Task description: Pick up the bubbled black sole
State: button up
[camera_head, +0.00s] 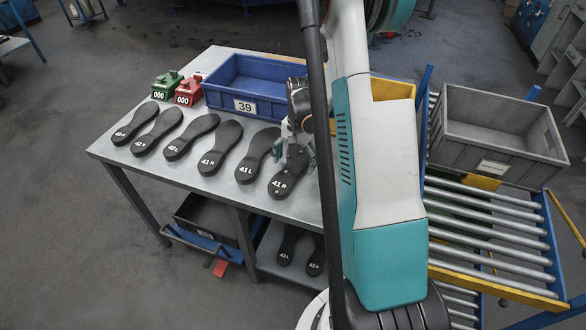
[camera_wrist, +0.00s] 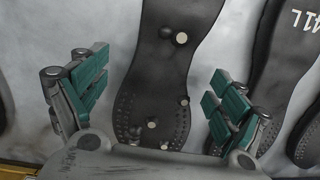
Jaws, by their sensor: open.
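The bubbled black sole (camera_head: 285,184) lies flat at the right end of the row on the table, marked 41 R. In the wrist view this sole (camera_wrist: 157,82) shows several round, pale and dark bumps on its black surface. My gripper (camera_head: 295,153) is over its far part in the head view. In the wrist view my gripper (camera_wrist: 160,95) is open, with one green-padded finger on each side of the sole. No contact shows, and the height above the sole is hard to tell. My arm hides some of the table to the right.
Several other black soles lie to the left; the nearest, 41 L (camera_head: 258,153), is close beside. A blue crate (camera_head: 245,103) marked 39 stands behind, with green (camera_head: 165,86) and red (camera_head: 188,91) counters.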

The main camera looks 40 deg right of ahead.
jog(key=shift+c, duration=0.3)
jog(key=c, duration=1.2)
jog(key=shift+r, duration=0.1)
